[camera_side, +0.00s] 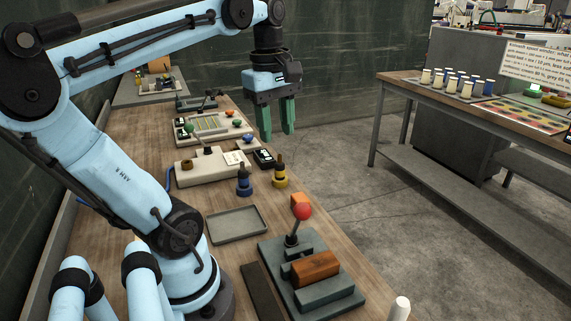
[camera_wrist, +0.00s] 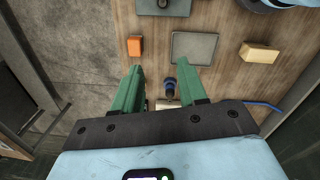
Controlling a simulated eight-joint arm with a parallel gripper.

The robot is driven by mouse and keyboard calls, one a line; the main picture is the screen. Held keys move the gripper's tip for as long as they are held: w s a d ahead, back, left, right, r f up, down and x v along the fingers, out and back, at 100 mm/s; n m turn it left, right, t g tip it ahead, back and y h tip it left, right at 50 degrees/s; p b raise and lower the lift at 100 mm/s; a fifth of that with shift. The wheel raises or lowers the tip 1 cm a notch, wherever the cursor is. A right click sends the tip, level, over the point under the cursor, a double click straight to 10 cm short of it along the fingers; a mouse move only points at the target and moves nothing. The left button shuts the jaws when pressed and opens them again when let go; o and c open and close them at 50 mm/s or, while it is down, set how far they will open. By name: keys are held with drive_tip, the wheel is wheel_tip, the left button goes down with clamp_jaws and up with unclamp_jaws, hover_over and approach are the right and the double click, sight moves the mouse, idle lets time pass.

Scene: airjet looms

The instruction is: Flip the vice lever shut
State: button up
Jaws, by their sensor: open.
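The vice (camera_side: 330,291) is a dark grey block on a flat base at the front right of the bench in the side view. A brown wooden piece (camera_side: 315,268) lies between its jaws. Its lever (camera_side: 291,239) has a red ball knob (camera_side: 303,211) and stands up at its back end, tilted slightly right. My gripper (camera_side: 279,118) has green fingers pointing down, spread apart and empty. It hangs high above the bench's right edge, well behind the vice and not touching it. In the wrist view, both fingers (camera_wrist: 160,70) show apart; the lever is not visible.
An orange block (camera_side: 298,200) sits just behind the knob. A shallow grey tray (camera_side: 237,224) lies left of it. Blue (camera_side: 244,181) and yellow (camera_side: 280,173) bottles stand farther back. A wooden block (camera_wrist: 258,52) lies beside the tray. The aisle right of the bench is clear.

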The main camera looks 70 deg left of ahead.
drive_tip(key=shift+s+d+r+m+h, duration=0.2)
drive_tip(key=shift+d+r+m+h, duration=0.05)
drive_tip(key=shift+d+r+m, duration=0.3)
drive_tip(key=shift+s+d+r+m+h, duration=0.15)
drive_tip(key=shift+d+r+m+h, duration=0.1)
drive_tip(key=shift+d+r+m, duration=0.3)
drive_tip(key=c, duration=0.5)
drive_tip(key=shift+s+d+r, duration=0.1)
drive_tip(key=shift+d+r, duration=0.1)
drive_tip(key=shift+d, duration=0.1)
clamp_jaws()
approach(300, 205)
drive_tip(key=a+f, duration=0.5)
drive_tip(key=shift+w+d+f, duration=0.1)
drive_tip(key=shift+d+f, duration=0.4)
drive_tip(key=shift+d, duration=0.35)
drive_tip(key=shift+w+d+f, duration=0.15)
drive_tip(key=shift+d+f, duration=0.35)
drive_tip(key=shift+d, duration=0.35)
drive_tip(key=shift+d+f, duration=0.2)
drive_tip(key=shift+d, duration=0.95)
